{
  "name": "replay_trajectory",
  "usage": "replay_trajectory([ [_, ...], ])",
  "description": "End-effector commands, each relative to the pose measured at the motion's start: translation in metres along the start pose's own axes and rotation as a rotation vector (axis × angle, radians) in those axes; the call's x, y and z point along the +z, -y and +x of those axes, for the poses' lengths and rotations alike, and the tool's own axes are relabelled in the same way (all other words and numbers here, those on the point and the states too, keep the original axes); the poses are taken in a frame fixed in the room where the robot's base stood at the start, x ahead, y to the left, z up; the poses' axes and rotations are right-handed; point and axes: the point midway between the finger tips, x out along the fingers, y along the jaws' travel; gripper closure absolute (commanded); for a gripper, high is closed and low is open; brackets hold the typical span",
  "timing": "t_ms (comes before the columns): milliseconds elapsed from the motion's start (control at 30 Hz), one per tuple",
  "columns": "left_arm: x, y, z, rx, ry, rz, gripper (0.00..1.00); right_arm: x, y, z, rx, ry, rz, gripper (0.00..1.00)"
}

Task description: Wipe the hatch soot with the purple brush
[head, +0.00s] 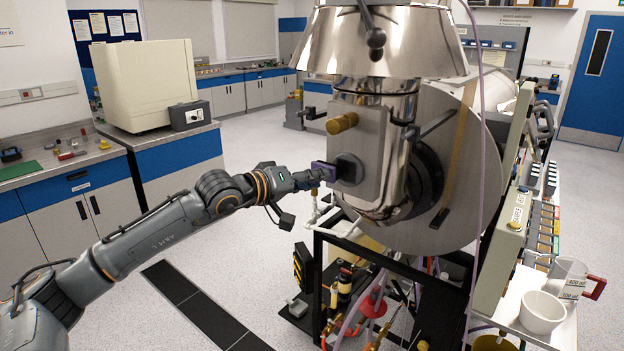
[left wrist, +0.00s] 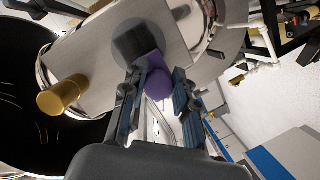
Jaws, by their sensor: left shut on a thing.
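The purple brush (head: 323,171) is held level at the end of my left arm, and it also shows in the left wrist view (left wrist: 158,82). My left gripper (head: 309,176) is shut on it, with a finger on either side of the brush in the left wrist view (left wrist: 157,88). The hatch (head: 371,142) is a shiny metal plate on the chamber's front. A dark soot patch (head: 350,168) is on its lower left, also seen in the left wrist view (left wrist: 134,41). The brush's front end is at the patch; I cannot tell whether it touches. My right gripper is out of view.
A brass knob (head: 342,123) sticks out of the hatch just above the soot. Below the chamber is a black frame (head: 335,240) with hoses and fittings. A white cup (head: 542,312) and measuring jug (head: 568,278) stand on the right bench. Floor at left is open.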

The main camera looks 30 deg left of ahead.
Motion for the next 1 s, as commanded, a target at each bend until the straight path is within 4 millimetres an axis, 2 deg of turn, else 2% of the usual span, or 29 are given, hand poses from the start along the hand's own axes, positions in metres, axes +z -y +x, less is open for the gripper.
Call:
replay_trajectory([
  [467,-0.001,-0.001,0.008,0.002,0.0,0.001,0.97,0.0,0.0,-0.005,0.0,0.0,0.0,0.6],
  [800,0.019,-0.021,0.012,0.005,0.001,0.002,0.97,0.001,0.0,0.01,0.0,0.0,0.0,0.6],
  [1000,0.025,-0.028,0.013,0.002,-0.001,0.001,0.97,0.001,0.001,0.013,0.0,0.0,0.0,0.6],
])
